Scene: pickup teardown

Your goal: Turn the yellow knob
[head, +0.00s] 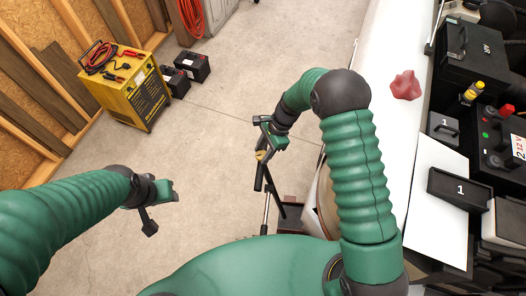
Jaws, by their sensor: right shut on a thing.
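My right gripper (262,152) is in the middle of the view, beyond the bend of my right arm. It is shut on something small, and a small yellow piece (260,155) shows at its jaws. I cannot tell for sure whether this piece is the yellow knob. Dark rods run down from there towards the floor. My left gripper (160,205) hangs over bare floor at the left, away from other things. Its finger gap is not clear to see.
A yellow charger (142,100) with cables on top stands at the left, beside black batteries (192,66). At the right, a white surface (377,60) bears a red lump (405,85). Black boxes (475,60) and a yellow-topped item (472,92) stand beyond it.

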